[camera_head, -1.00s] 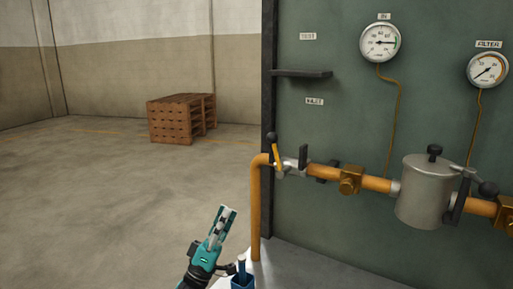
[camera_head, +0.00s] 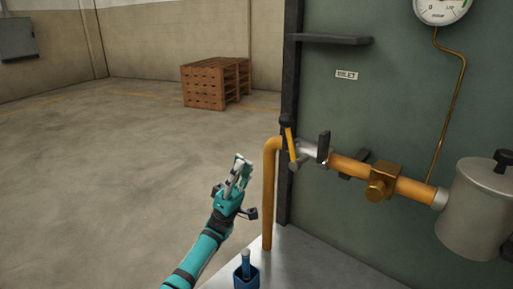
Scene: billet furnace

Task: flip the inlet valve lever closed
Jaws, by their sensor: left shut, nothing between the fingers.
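The inlet valve (camera_head: 308,153) is a silver body on the orange pipe, just right of the pipe's elbow, below the INLET label (camera_head: 346,75). Its yellow lever (camera_head: 291,146) stands nearly upright, with a dark knob at its top end. My left gripper (camera_head: 241,165), teal and grey, is shut and empty. It points up, left of the vertical pipe and somewhat lower than the lever in the picture, apart from it. My right gripper is out of view.
The vertical orange pipe (camera_head: 269,205) stands between my left gripper and the panel (camera_head: 410,95). A dark shelf (camera_head: 332,39) juts out above. A brass fitting (camera_head: 382,182) and a grey canister (camera_head: 478,215) are farther right. A blue holder (camera_head: 246,277) is low in front. Pallets (camera_head: 205,86) stand far back.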

